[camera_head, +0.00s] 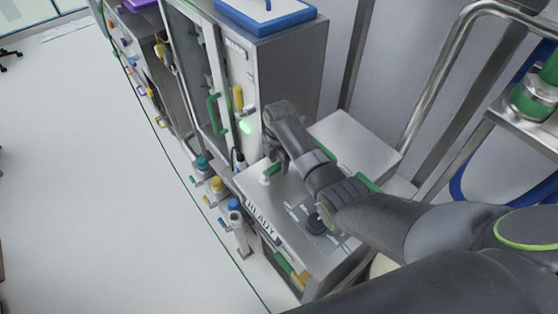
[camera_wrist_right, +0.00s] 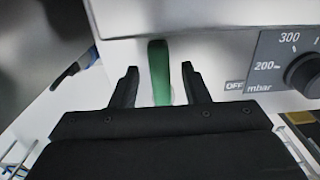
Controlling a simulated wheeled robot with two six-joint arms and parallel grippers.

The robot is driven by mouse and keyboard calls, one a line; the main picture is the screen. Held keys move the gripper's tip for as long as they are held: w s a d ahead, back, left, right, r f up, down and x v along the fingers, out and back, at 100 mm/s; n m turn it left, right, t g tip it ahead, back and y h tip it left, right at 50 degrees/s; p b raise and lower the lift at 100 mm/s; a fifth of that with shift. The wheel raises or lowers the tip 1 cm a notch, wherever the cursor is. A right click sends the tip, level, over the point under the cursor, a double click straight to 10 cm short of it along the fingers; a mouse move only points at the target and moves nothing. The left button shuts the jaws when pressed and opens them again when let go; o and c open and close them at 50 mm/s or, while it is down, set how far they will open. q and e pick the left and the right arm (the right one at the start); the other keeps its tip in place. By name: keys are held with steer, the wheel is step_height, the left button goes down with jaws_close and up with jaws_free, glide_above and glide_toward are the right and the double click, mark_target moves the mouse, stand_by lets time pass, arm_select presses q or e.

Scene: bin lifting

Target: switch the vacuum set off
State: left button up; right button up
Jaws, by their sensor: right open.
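The vacuum set is a grey box-shaped unit, its front edge (camera_head: 285,240) low in the head view, with a dark round knob (camera_head: 318,221) on a grey dial plate. The knob (camera_wrist_right: 305,74) also shows at the right in the wrist view, beside marks reading OFF, 200, 300 and mbar. A green lever (camera_wrist_right: 160,72) stands upright between the two fingers of my right gripper (camera_wrist_right: 158,85). The fingers are open, with a gap on each side of the lever. In the head view my right gripper (camera_head: 271,152) is over the unit's back left part. My left gripper is out of view.
A tall metal cabinet (camera_head: 290,75) with a green door handle and a blue tray (camera_head: 262,18) on top stands behind the unit. A metal rail (camera_head: 440,70) is at the right. The floor at left is clear.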

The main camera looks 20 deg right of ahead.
jaws_close()
stand_by(0.3)
steer(key=shift+f, duration=0.1)
